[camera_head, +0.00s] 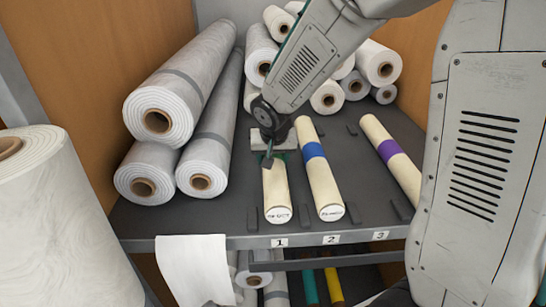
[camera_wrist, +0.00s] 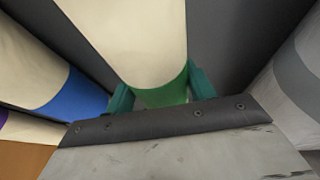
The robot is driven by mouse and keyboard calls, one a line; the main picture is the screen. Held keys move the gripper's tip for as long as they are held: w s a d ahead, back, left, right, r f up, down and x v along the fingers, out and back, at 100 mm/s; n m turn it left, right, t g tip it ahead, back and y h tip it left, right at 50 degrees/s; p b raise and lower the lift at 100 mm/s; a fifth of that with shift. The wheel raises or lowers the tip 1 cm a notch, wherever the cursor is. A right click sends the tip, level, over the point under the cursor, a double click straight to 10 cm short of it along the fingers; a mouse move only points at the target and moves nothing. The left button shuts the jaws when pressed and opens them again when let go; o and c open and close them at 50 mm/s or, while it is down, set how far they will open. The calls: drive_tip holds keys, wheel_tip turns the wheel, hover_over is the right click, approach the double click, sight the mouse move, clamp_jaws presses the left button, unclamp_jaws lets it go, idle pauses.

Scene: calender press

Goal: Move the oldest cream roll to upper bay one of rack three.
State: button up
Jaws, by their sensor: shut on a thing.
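Three cream rolls lie side by side on the dark upper shelf (camera_head: 236,215): one with a green band (camera_head: 277,192) behind tag 1 (camera_head: 280,242), one with a blue band (camera_head: 322,185) behind tag 2 (camera_head: 331,239), one with a purple band (camera_head: 395,160) behind tag 3. My gripper (camera_head: 270,152) is shut on the green-banded roll near its far end. In the wrist view, the green fingers (camera_wrist: 160,92) sit either side of its green band (camera_wrist: 163,97). End labels on the rolls at tags 1 and 2 are too small to read. I cannot tell whether the held roll touches the shelf.
Large pale wrapped rolls (camera_head: 160,112) are stacked on the left, and shorter white rolls (camera_head: 380,62) at the back. Low dark stops (camera_head: 354,213) stand between the bays. A white sheet (camera_head: 194,268) hangs at the front. Teal and yellow rolls (camera_head: 333,285) lie below.

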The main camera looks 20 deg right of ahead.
drive_tip(key=o, duration=1.3)
drive_tip(key=shift+c, duration=0.2)
drive_tip(key=v, duration=1.2)
drive_tip(key=shift+r, duration=0.15)
drive_tip(key=s+d+r+n+g, duration=0.1)
drive_tip(key=s+d, duration=0.1)
drive_tip(key=s, duration=1.1)
drive_tip(key=s+d+r+n+g+y, duration=0.1)
drive_tip(key=s+d+r+n+g, duration=0.1)
drive_tip(key=s, duration=1)
drive_tip(key=shift+s+d+n, duration=0.3)
drive_tip(key=shift+s, duration=0.05)
